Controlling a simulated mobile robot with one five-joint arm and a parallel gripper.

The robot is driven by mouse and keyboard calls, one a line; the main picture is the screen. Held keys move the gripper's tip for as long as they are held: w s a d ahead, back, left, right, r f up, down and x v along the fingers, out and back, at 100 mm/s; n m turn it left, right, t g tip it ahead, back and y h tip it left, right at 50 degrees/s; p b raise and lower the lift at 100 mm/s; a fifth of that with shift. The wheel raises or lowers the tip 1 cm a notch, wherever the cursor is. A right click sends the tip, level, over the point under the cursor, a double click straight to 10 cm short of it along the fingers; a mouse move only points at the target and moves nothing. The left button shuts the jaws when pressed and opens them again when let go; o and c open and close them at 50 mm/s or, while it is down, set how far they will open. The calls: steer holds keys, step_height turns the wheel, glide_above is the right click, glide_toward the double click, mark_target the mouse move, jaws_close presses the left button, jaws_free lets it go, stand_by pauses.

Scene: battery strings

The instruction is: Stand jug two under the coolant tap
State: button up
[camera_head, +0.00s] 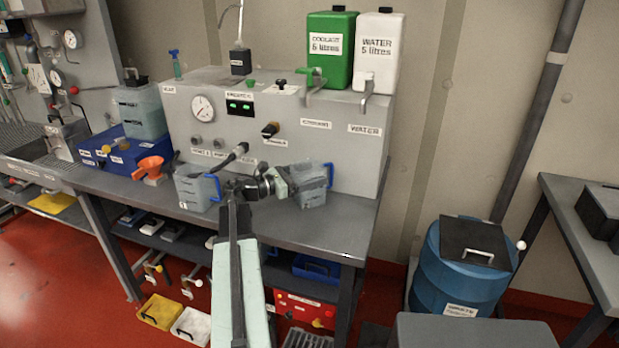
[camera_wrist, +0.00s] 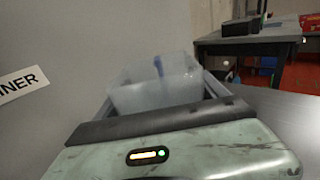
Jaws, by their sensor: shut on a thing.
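A translucent jug with a blue handle (camera_head: 312,187) is at the right of the bench top, in front of the grey panel. My gripper (camera_head: 298,184) is shut on this jug from its left side. In the wrist view the cloudy jug (camera_wrist: 155,92) sits between my dark jaws. No number on it is readable, and I cannot tell whether it touches the bench. The coolant tap (camera_head: 313,84) sticks out below the green coolant container (camera_head: 331,47), above the held jug. A similar jug (camera_head: 194,188) with a blue handle stands to the left of my gripper.
The white water container (camera_head: 379,50) has its own tap (camera_head: 367,92) to the right. An orange funnel (camera_head: 150,167) and a blue box (camera_head: 120,148) are on the left bench. A blue drum (camera_head: 461,272) stands on the floor at right. The bench (camera_head: 345,225) right of the held jug is clear.

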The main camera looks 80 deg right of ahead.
steer(key=o, duration=1.2)
steer(key=shift+c, duration=0.2)
steer(key=shift+r, duration=0.15)
steer(key=v, duration=1.2)
